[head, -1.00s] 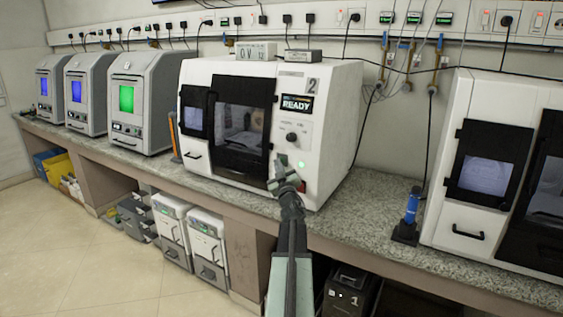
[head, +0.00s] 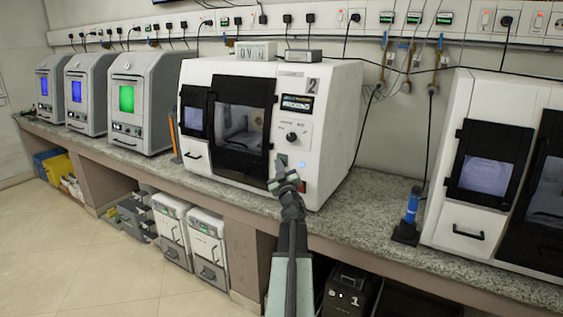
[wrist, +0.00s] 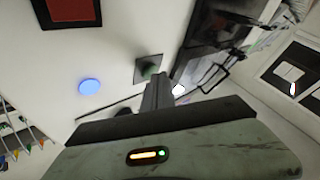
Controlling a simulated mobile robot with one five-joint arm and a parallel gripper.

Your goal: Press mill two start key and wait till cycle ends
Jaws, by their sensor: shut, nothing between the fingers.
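Mill two (head: 335,140) is the white machine marked 2 on the counter, with a dark-framed window (head: 240,130) on its front. Its small display (head: 297,103) is lit with text too small to read. A round light (head: 302,165) on its panel glows blue; it also shows in the wrist view (wrist: 89,87). The start key, a green button on a dark square plate (wrist: 149,68), is partly covered by my fingertips. My gripper (head: 283,178) is shut and empty, its tips (wrist: 157,82) at or very near the key; contact cannot be told.
A red square part (wrist: 70,10) sits on the panel near the blue light. Another white machine (head: 475,225) stands to the right, with a blue cylinder in a dark holder (head: 411,205) beside it. Smaller grey machines (head: 140,100) stand left. The counter edge runs below my gripper.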

